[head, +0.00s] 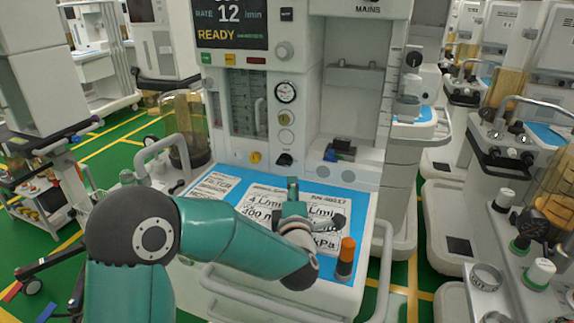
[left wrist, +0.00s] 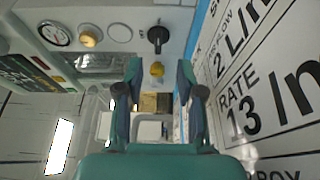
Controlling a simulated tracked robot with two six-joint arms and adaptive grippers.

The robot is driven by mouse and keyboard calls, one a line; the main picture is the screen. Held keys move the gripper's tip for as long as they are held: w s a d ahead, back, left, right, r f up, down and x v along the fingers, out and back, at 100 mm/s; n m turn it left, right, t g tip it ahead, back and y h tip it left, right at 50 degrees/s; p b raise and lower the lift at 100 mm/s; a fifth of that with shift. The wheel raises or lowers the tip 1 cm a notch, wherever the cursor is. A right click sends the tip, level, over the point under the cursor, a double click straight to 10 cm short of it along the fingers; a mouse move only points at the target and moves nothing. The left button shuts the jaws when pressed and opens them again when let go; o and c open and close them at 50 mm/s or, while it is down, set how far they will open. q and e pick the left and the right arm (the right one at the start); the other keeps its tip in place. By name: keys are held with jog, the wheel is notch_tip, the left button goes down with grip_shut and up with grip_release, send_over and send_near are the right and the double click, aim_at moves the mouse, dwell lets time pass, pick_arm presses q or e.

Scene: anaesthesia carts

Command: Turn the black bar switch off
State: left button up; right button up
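The black bar switch (head: 284,159) sits low on the pale front panel of the anaesthesia cart, just above the blue work surface. In the left wrist view the black bar switch (left wrist: 158,36) shows near the top, just beyond and between the fingertips. Its setting cannot be read. My left gripper (head: 292,186) is over the work surface, in front of the switch and apart from it. In the left wrist view my left gripper (left wrist: 160,70) has its fingers spread, with nothing held between them. My right gripper is not in view.
A yellow knob (head: 256,157) sits left of the switch. A round gauge (head: 286,92) and a beige knob (head: 285,119) are above it. Printed cards (head: 265,205) lie on the blue work surface (head: 355,198). An orange-and-black cylinder (head: 346,258) stands at its front right.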

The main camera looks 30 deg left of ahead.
aim_at(285, 166)
pick_arm(q)
jog(key=x, duration=0.3)
jog(key=a+p+x, duration=0.1)
jog(key=x, duration=0.2)
jog(key=s+x, duration=0.1)
jog(key=x, duration=0.2)
jog(key=shift+w+a, duration=0.3)
jog(key=shift+a, duration=0.1)
jog(key=shift+x, duration=0.75)
grip_shut()
jog(key=shift+d, duration=0.1)
